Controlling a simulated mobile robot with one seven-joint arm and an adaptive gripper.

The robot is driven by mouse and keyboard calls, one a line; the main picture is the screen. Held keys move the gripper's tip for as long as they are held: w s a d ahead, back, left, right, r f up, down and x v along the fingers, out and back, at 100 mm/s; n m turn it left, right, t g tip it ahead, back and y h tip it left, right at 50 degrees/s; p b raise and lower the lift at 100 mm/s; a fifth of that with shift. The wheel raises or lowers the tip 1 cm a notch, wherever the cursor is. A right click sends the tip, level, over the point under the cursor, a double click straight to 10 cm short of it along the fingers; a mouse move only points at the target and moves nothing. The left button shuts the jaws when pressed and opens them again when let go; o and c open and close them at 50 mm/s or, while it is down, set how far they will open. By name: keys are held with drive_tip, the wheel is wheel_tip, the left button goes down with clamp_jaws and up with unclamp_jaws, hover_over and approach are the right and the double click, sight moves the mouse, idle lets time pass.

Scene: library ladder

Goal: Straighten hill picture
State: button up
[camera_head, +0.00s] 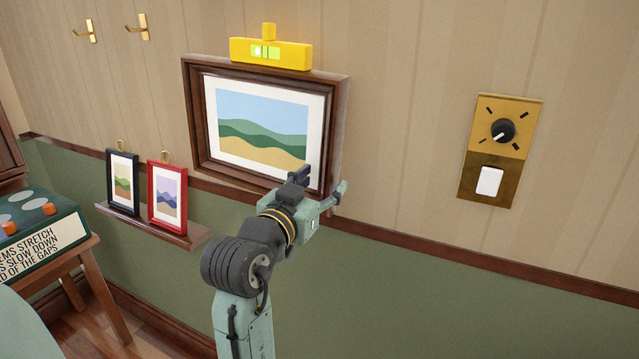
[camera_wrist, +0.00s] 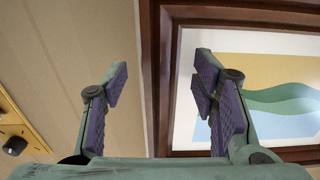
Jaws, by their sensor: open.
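The hill picture (camera_head: 262,128) hangs on the panelled wall in a dark wooden frame, with blue sky, green hills and a sand-coloured foreground. A yellow spirit level (camera_head: 270,53) sits on the frame's top edge; its green window shows a bright patch toward its left. The slanted view makes the frame's exact tilt hard to tell. My gripper (camera_head: 320,180) is open and empty at the frame's lower right corner. In the wrist view my gripper (camera_wrist: 160,68) has its fingers apart on either side of the frame's edge (camera_wrist: 165,100), which appears upside down. I cannot tell whether either finger touches it.
Two small framed pictures, black (camera_head: 122,182) and red (camera_head: 167,197), stand on a narrow shelf (camera_head: 150,225) at lower left. A brass plate (camera_head: 500,150) with a knob and white switch is at right. Two brass hooks (camera_head: 144,27) are at upper left. A table with a green box (camera_head: 40,225) is at left.

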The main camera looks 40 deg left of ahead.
drive_tip(key=shift+c, duration=0.3)
clamp_jaws()
idle(0.4)
